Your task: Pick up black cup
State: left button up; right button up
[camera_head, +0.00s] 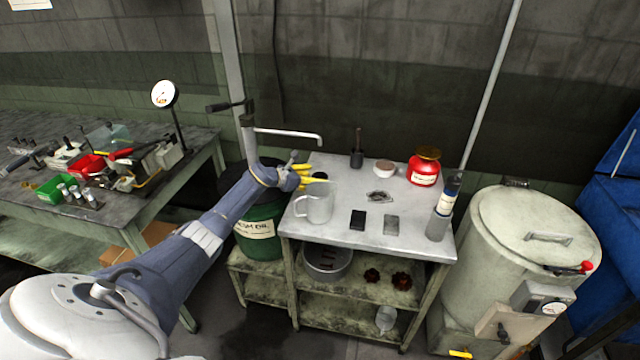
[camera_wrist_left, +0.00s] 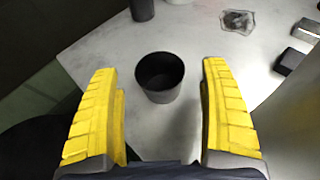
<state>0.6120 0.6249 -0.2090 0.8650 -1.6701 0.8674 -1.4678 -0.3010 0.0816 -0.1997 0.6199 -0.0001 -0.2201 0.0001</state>
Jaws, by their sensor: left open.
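The black cup (camera_wrist_left: 160,77) stands upright on the grey metal table top, its dark opening facing up in the left wrist view. In the head view the cup (camera_head: 321,175) is a small dark shape, partly hidden by my yellow fingers and the grey mug. My left gripper (camera_head: 311,173) is over the table's left back edge. It is open and empty, and the wrist view shows its two yellow fingers apart, with the cup ahead between them and not visibly touched. My right gripper is not in view.
A grey mug (camera_head: 318,207) stands close in front of the cup. A dark holder (camera_head: 357,159), a red jar (camera_head: 424,168), a black block (camera_head: 358,219) and a bottle (camera_head: 448,196) are also on the table. A green drum (camera_head: 262,236) stands left.

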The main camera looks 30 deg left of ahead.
pick_arm(q)
jog(key=shift+x, duration=1.2)
jog(key=c, duration=1.4)
